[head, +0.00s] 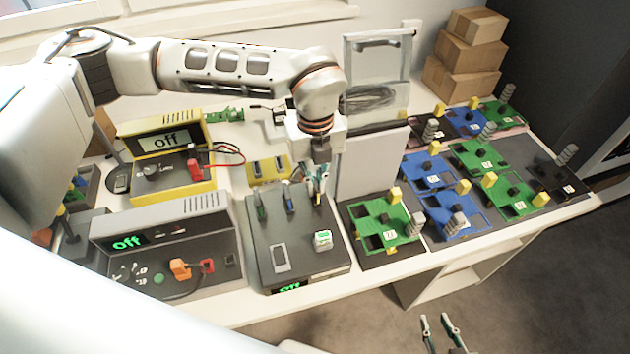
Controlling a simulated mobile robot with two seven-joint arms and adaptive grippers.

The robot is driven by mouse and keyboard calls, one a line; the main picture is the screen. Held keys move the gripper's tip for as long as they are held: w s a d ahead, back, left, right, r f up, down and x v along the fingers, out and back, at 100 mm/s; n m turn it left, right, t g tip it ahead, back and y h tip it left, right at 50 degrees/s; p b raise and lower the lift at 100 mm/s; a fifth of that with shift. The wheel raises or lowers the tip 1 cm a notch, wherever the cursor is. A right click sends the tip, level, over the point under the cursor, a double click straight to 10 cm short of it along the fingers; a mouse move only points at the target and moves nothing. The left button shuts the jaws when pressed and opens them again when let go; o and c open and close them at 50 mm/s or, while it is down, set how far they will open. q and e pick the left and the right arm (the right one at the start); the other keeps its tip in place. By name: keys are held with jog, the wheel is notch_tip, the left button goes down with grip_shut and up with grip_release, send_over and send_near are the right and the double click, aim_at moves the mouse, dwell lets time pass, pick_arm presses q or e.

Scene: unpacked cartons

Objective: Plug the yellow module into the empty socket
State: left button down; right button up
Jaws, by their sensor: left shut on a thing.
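My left gripper (318,182) reaches down over the back right of a dark grey test box (300,266). It is shut on a slim yellow module (318,198), which is upright at the box's top. I cannot tell whether its lower end is in a socket or just above it. To its left, a blue module (290,203) and a green module (262,212) stand upright in a row on the box. The empty socket is not clearly seen; the gripper and module cover that spot. My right gripper (441,330) is open and empty, low at the bottom edge, off the table.
A green board (372,240) with a yellow post stands right of the box, with several green and blue boards beyond. A grey upright case (372,165) is close behind.

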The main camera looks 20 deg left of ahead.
pick_arm(q)
jog(key=c, duration=2.1)
grip_release()
jog(key=shift+c, duration=0.2)
jog(key=shift+r, duration=0.1)
notch_tip(320, 180, up, 12)
